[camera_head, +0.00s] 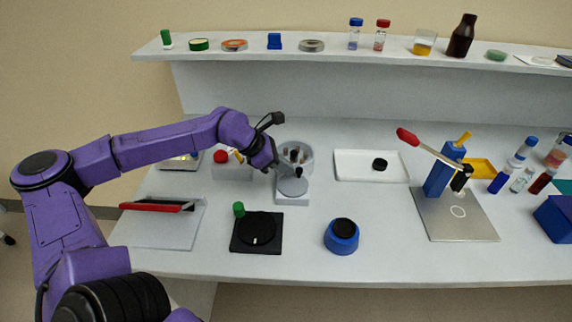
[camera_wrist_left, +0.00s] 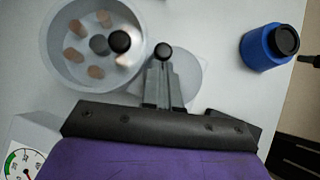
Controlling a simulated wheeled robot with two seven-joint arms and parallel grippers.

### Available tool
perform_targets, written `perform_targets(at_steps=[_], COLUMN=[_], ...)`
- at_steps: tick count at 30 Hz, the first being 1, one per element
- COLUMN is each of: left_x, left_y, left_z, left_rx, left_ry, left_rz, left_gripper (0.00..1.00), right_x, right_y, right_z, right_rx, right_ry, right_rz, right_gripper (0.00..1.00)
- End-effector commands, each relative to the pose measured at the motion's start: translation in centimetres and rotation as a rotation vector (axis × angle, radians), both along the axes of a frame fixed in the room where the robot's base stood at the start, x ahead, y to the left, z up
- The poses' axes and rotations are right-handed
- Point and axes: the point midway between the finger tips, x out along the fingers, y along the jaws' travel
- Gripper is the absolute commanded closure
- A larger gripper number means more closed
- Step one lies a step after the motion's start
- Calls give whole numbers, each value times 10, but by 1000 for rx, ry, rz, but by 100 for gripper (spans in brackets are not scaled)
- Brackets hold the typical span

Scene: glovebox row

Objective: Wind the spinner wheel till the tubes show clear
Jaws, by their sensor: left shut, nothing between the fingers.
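The spinner (camera_head: 307,158) is a round grey bowl at the middle of the bench. Several brownish tubes stand in a ring inside it, and they look cloudy brown in the left wrist view (camera_wrist_left: 96,72). A pale disc-shaped wheel (camera_head: 293,187) lies in front of the bowl; its edge also shows in the left wrist view (camera_wrist_left: 190,75). A black knob (camera_wrist_left: 163,50) stands above the wheel, at the tips of my left gripper (camera_wrist_left: 162,75). The fingers are shut with nothing between them; whether they touch the knob I cannot tell. My right gripper is out of view.
A black plate with a green knob (camera_head: 239,209) and a blue pot (camera_head: 341,237) stand in front. A white tray (camera_head: 350,165) lies to the right, a blue lever stand (camera_head: 437,180) beyond it. A dial (camera_wrist_left: 22,160) shows at the wrist view's corner.

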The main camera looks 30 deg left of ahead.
Motion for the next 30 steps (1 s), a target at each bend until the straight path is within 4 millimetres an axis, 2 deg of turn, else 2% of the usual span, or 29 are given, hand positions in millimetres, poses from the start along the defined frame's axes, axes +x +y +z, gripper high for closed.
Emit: perform_targets(at_steps=[13, 30], left_x=[2, 2], left_y=[-1, 2], left_z=[-1, -1], left_rx=[0, 1], left_ry=[0, -1], left_rz=[-5, -96], left_gripper=[100, 100], right_x=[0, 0], right_y=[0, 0], right_z=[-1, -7], right_rx=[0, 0], right_ry=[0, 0], right_rz=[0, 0], right_gripper=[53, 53])
